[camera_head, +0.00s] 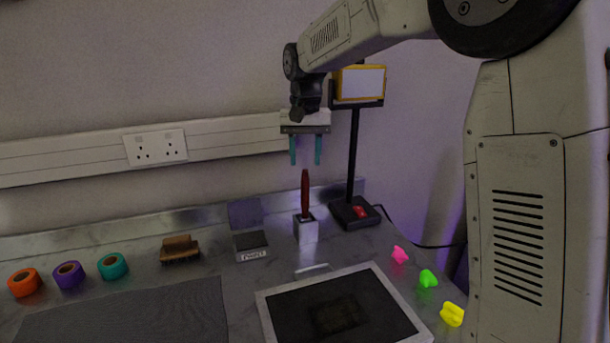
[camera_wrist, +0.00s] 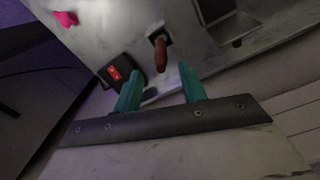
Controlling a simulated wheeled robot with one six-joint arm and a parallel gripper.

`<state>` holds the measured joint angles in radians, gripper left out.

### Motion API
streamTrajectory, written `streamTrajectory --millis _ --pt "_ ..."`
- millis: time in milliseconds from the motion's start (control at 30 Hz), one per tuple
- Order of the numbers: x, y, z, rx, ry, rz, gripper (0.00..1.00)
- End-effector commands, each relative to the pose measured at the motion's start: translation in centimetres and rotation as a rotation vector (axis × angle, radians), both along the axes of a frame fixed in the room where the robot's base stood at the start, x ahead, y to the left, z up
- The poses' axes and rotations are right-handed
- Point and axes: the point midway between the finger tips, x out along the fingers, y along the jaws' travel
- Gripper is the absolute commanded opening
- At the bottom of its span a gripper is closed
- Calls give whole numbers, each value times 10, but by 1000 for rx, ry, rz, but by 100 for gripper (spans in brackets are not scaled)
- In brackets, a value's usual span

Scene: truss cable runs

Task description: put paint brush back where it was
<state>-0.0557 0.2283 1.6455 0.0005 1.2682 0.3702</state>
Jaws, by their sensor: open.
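The paint brush (camera_head: 305,194) has a dark red handle and stands upright, its lower end in a small white holder block (camera_head: 307,230) with a dark top. The handle also shows in the wrist view (camera_wrist: 160,56), rising from the dark opening of the holder. My gripper (camera_head: 306,163) is open and empty. Its teal fingers hang just above the handle's top in the head view. In the wrist view the gripper (camera_wrist: 158,86) has the handle in line with the gap between its fingers. The bristles are hidden in the holder.
A stand with a dark base (camera_head: 354,213) and yellow-framed screen (camera_head: 360,82) is close on the right. A labelled box (camera_head: 251,246) stands left of the holder. A framed dark panel (camera_head: 340,307) lies in front. Tape rolls (camera_head: 68,275) and a brown brush (camera_head: 180,249) are further left.

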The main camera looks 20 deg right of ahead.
Motion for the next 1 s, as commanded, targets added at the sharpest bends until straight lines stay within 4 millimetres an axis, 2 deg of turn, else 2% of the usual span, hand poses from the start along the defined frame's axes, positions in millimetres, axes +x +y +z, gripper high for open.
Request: streamTrajectory --millis 33,200,400,467,533,667,767,867,1000 --pt "1 0 9 0 -3 0 41" --pt "0 0 27 0 0 0 41" --pt "-1 0 33 0 0 0 41" --pt "-6 -1 35 0 -2 4 41" --pt "-20 -3 40 0 -7 13 41" --pt "-71 -10 52 0 -25 52 41" --pt "-125 -16 56 -2 -41 94 41" --pt "-180 -21 52 -3 -56 137 41" --pt "-253 -26 34 -9 -78 198 41"
